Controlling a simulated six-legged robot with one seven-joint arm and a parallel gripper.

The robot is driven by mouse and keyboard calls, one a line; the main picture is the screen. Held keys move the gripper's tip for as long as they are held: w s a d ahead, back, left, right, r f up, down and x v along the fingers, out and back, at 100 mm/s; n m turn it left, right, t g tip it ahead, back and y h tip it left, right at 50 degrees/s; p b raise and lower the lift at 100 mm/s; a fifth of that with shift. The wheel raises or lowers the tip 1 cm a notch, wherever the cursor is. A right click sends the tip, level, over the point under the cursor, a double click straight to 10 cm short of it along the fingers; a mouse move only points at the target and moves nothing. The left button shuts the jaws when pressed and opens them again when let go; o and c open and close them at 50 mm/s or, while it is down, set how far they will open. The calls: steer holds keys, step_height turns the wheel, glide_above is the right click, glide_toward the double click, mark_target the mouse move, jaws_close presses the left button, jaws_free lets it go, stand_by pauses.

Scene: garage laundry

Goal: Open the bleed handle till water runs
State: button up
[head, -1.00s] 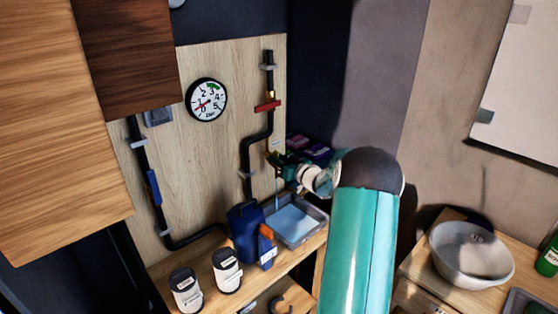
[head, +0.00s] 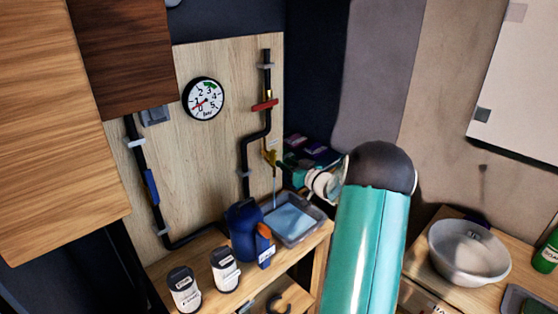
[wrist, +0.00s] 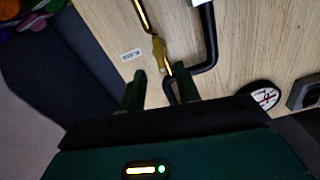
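The brass bleed valve (head: 270,157) sits on the pipe at the board's right edge. A thin blue stream of water (head: 275,188) runs down from it into the clear tray (head: 322,222), which holds blue water. The valve also shows in the wrist view (wrist: 159,52), just beyond my fingertips. My gripper (wrist: 160,80) is open, with a gap between its green fingers and nothing held. In the head view my gripper (head: 287,172) is just right of the valve. The exact angle of the bleed handle is too small to tell.
A pressure gauge (head: 203,99) and a red-handled valve (head: 265,105) are on the board. A blue jug (head: 243,232) stands left of the tray, with two labelled jars (head: 225,270) in front. A bowl (head: 468,252) is on the right counter.

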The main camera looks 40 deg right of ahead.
steer(key=s, duration=0.8)
steer(key=shift+s, duration=0.25)
steer(key=shift+d, duration=0.1)
steer(key=w+a+r+g+h, duration=0.2)
steer(key=w+a+r+h, duration=0.2)
steer(key=w+a+r, duration=0.25)
steer(key=s+a+r+m+g+h, duration=0.1)
steer(key=s+a+r+g, duration=0.15)
steer(key=a, duration=0.35)
steer(key=s+a+r+g+h, duration=0.1)
steer(key=a+r, duration=0.2)
steer(key=a, duration=0.3)
steer(key=s+a+f+n+g+y, duration=0.1)
steer(key=s+a+f+g+y, duration=0.1)
steer(key=s+a, duration=0.9)
steer(key=s+a+f+n+g+y, duration=0.1)
steer(key=s+a+g, duration=0.4)
steer(key=s+a, duration=0.6)
steer(key=a+f+y, duration=0.1)
steer(key=a+y, duration=0.1)
steer(key=a, duration=0.1)
steer(key=shift+s+a, duration=0.2)
stand_by(1.6)
